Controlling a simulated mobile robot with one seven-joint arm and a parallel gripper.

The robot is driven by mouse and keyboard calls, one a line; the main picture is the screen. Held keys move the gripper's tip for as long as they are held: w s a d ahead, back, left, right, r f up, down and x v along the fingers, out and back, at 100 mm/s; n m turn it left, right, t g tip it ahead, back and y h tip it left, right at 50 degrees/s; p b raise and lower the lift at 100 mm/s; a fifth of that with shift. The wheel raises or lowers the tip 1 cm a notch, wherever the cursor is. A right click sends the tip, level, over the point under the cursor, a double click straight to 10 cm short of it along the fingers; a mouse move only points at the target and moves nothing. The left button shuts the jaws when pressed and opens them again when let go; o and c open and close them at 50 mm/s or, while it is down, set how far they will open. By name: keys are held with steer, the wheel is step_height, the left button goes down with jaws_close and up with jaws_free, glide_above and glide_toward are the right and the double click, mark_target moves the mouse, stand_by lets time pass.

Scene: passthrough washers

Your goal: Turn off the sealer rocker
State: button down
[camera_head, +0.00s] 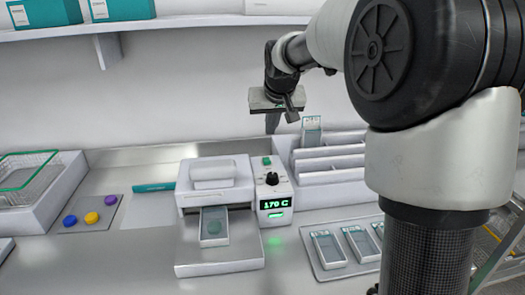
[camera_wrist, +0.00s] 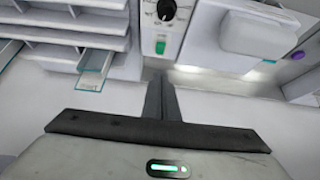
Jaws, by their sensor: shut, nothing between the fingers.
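The sealer (camera_head: 218,185) is a white machine in the middle of the steel counter. Its control box has a lit green display (camera_head: 275,203) reading 170 C, a black knob (camera_head: 272,179), and a glowing green light below the display. A small green rocker (camera_head: 266,161) sits on the box behind the knob. The wrist view shows the green rocker (camera_wrist: 160,45) below the black knob (camera_wrist: 166,10). My gripper (camera_head: 272,124) is shut and empty, in the air above and behind the control box. In the wrist view its fingers (camera_wrist: 160,85) point toward the rocker, apart from it.
A white slotted rack (camera_head: 330,165) with a pouch (camera_head: 311,130) stands right of the control box. A tray of packs (camera_head: 345,245) lies in front of it. Coloured discs (camera_head: 91,217) and a wire basket (camera_head: 30,172) are at left. A shelf (camera_head: 150,25) runs overhead.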

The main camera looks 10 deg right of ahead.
steer(key=shift+w+f, duration=0.1)
steer(key=shift+w, duration=0.05)
glide_above(266, 161)
steer(key=s, duration=0.1)
step_height(266, 161, down, 9)
steer(key=shift+s+r, duration=0.1)
steer(key=shift+s, duration=0.05)
steer(key=shift+s+f, duration=0.2)
steer(key=shift+f, duration=0.35)
steer(key=shift+s+f, duration=0.15)
steer(key=shift+f, duration=0.35)
steer(key=shift+s+f, duration=0.1)
steer(key=shift+f, duration=0.5)
